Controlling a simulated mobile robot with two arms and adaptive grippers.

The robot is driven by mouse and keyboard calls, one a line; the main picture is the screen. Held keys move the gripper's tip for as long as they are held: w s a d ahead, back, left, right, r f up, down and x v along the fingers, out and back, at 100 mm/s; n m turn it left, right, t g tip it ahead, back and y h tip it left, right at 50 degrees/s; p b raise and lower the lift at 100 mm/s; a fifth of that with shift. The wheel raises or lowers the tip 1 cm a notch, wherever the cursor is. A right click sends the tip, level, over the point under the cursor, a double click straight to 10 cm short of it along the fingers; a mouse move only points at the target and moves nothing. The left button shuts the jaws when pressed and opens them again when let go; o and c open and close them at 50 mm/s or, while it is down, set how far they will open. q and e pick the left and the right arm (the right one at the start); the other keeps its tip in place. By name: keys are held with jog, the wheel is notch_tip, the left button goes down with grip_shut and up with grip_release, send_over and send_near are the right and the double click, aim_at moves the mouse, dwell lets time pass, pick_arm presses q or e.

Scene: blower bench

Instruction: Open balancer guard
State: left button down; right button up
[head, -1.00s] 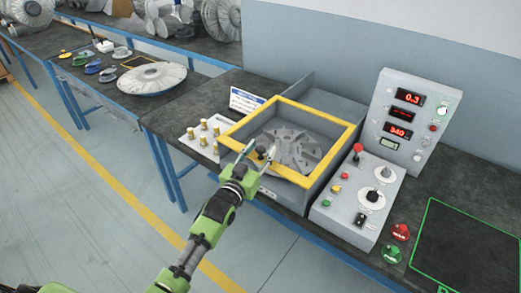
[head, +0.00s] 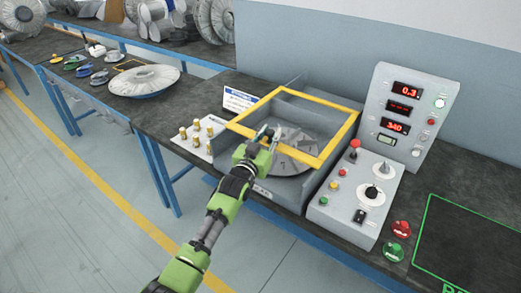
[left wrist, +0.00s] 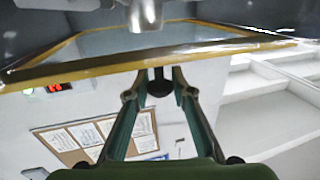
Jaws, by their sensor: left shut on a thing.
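The balancer guard (head: 337,140) is a yellow-edged clear lid over the grey box of the balancer (head: 326,187). Its front edge stands a little above the box rim, so it is slightly raised and tilted. A finned rotor (head: 294,160) lies inside, partly seen through the lid. My left gripper (head: 268,136) is at the guard's front edge, shut on its dark knob. In the left wrist view the fingers (left wrist: 159,76) close around the knob (left wrist: 159,86) just below the yellow edge (left wrist: 75,71). My right gripper is not in view.
A control box (head: 356,196) with knobs and a display panel (head: 405,115) stand right of the balancer. Brass weights (head: 197,137) on a white plate and a sign (head: 238,100) stand to its left. A green-outlined mat area (head: 475,235) is clear at right.

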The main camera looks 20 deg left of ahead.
pick_arm(q)
jog(key=shift+w+d, duration=0.25)
jog(key=shift+w, duration=0.45)
jog(key=c, duration=1.7)
grip_release()
jog(key=s, duration=0.4)
jog(key=s+a, duration=0.1)
jog(key=s, duration=0.7)
jog(key=shift+a, duration=0.25)
